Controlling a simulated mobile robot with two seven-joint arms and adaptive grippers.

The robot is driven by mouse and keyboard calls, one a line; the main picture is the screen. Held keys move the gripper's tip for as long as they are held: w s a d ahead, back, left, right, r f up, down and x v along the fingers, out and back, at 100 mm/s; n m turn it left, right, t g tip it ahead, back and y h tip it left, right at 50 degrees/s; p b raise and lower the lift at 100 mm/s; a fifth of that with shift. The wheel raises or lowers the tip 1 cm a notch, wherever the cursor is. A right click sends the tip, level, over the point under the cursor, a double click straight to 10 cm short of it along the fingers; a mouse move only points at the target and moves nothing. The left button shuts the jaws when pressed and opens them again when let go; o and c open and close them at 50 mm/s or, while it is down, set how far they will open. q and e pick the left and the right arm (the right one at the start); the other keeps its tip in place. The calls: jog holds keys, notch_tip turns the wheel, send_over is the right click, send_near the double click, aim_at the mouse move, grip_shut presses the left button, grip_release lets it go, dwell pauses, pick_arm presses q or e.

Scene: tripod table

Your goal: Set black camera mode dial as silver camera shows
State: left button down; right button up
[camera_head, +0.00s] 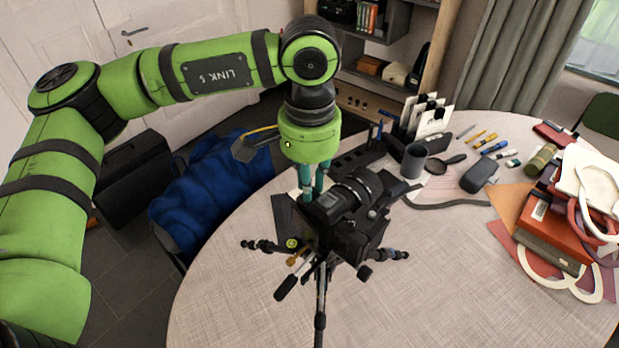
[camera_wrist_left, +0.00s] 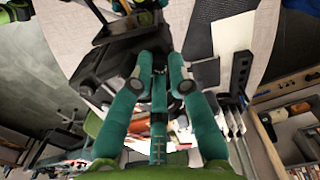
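The black camera (camera_head: 345,218) stands on a black tripod on the round table in the head view. My left gripper (camera_head: 312,194) points down at the left end of its top, its teal fingers close to or touching the body. In the left wrist view the teal fingers (camera_wrist_left: 161,70) converge over a dark body (camera_wrist_left: 125,50), with a small gap between the tips. I cannot tell whether they hold anything. The mode dial is hidden or too small to make out. I cannot make out a silver camera. My right gripper is not in view.
The round table (camera_head: 450,265) is clear at the front right. A grey mug (camera_head: 414,160), a magnifying glass (camera_head: 445,163) and a dark case (camera_head: 479,177) lie behind the camera. Books (camera_head: 555,230) are stacked at the right. A blue chair or bag (camera_head: 215,190) stands at the left.

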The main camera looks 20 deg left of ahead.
pick_arm(q)
jog(key=b, duration=0.1)
jog(key=n+b, duration=0.1)
jog(key=b, duration=0.1)
jog(key=shift+f+n, duration=0.3)
jog(key=shift+r+n+b, duration=0.2)
jog(key=shift+n+b, duration=0.15)
jog(key=shift+n, duration=0.15)
jog(key=shift+r, duration=0.1)
jog(key=c, duration=1.5)
grip_release()
jog(key=shift+o, duration=0.2)
